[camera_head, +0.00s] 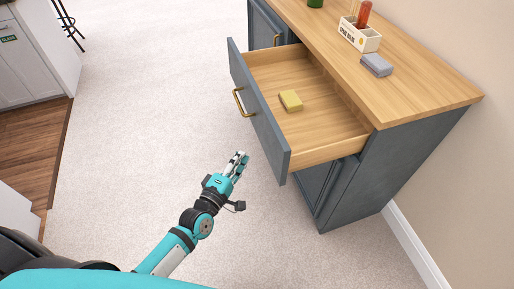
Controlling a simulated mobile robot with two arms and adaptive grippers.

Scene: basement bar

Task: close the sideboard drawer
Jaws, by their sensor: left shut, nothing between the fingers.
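The sideboard (385,172) is blue-grey with a wooden top and stands against the wall at the right. Its drawer (262,122) is pulled well out toward the left, with a brass handle (239,102) on its front. A yellow block (290,100) lies inside the drawer on its wooden bottom. My left gripper (240,158) is shut and empty. In the picture it is just left of the drawer front's near end and below the handle, with a gap between them. My right gripper is not in view.
On the sideboard top (425,90) are a grey block (377,65), a white caddy (360,36) with a red bottle, and a green object at the far end. Pale carpet (150,110) to the left is open. White cabinets (25,65) stand at far left.

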